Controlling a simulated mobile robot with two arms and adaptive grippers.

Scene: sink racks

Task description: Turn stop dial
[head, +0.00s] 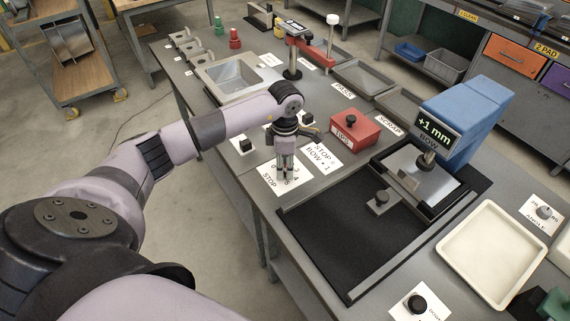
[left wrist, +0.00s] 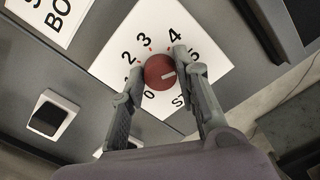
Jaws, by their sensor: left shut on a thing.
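The stop dial is a small round dark red knob (left wrist: 159,72) with a short white line that points to the right, roughly toward the 5. It sits on a white card (left wrist: 103,66) numbered 0 to 5. My left gripper (left wrist: 160,70) is shut on the knob, one finger on each side of it. In the head view my left gripper (head: 285,179) points straight down over the card marked STOP (head: 270,184); the knob is mostly hidden there between the fingers. My right gripper is not in view.
A "STOP ROW +1" card (head: 322,160) and a red box (head: 354,134) lie to the right of the gripper. A blue machine (head: 470,115) shows "+1 mm" above a black bed (head: 350,235). A white tray (head: 492,254) is at the right. A black switch (head: 245,145) is close by.

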